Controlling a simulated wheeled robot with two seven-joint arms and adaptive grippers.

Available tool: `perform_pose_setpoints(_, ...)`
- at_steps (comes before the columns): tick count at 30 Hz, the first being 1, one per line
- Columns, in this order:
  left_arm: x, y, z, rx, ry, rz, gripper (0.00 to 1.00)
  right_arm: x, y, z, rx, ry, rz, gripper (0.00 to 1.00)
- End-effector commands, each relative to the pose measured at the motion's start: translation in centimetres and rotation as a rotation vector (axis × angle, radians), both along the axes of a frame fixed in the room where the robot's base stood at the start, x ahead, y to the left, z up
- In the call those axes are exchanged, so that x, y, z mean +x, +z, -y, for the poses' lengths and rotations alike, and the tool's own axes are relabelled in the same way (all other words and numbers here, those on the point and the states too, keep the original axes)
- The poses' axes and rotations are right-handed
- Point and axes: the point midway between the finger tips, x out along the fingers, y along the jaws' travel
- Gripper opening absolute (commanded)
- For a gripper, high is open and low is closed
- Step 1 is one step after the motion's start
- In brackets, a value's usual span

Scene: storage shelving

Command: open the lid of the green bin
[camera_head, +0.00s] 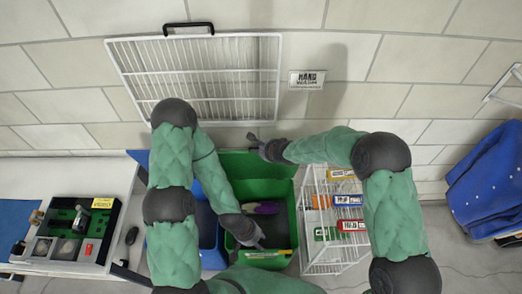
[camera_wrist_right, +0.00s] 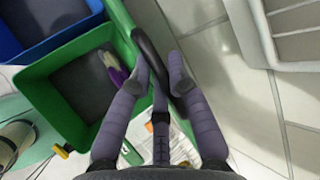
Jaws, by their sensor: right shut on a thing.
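The green bin (camera_head: 291,215) stands on the floor in the middle of the head view. Its green lid (camera_head: 240,163) is raised at the back, toward the wall, and the bin's mouth is open. A purple thing (camera_head: 268,207) lies inside; it also shows in the right wrist view (camera_wrist_right: 113,68). My right gripper (camera_head: 258,143) is at the lid's top edge. In the right wrist view its fingers (camera_wrist_right: 160,72) are closed around a dark loop-shaped handle (camera_wrist_right: 147,45) beside the green lid. My left gripper (camera_head: 252,236) is over the bin's opening; its finger opening is unclear.
A blue bin (camera_head: 210,225) stands left of the green bin. A white wire basket (camera_head: 312,255) with several coloured boxes stands right. A white wire rack (camera_head: 205,80) is on the wall behind. A bench with a black tray (camera_head: 92,250) is at left; blue cloth (camera_head: 490,185) hangs right.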

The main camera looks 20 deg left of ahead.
Motion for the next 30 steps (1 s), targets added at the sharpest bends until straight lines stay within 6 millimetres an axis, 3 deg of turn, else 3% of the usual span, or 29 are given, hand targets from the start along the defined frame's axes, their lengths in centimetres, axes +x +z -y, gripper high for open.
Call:
perform_pose_setpoints(14, -0.03, 0.24, 0.01, 0.000, 0.000, -0.001, 0.40, 0.43, 0.45, -0.11, 0.004, -0.001, 0.007, 0.00)
perform_pose_setpoints(15, -0.03, 0.24, 0.01, 0.000, 0.000, -0.001, 0.40, 0.43, 0.47, -0.11, 0.004, -0.001, 0.007, 0.21)
perform_pose_setpoints(18, -0.02, 0.24, 0.01, 0.000, 0.000, -0.001, 0.40, 0.41, 0.44, -0.11, 0.004, -0.001, 0.006, 0.44)
perform_pose_setpoints(30, 0.01, 0.22, 0.00, 0.000, 0.000, 0.000, 0.40, 0.09, 0.33, 0.08, 0.000, 0.000, 0.001, 0.44)
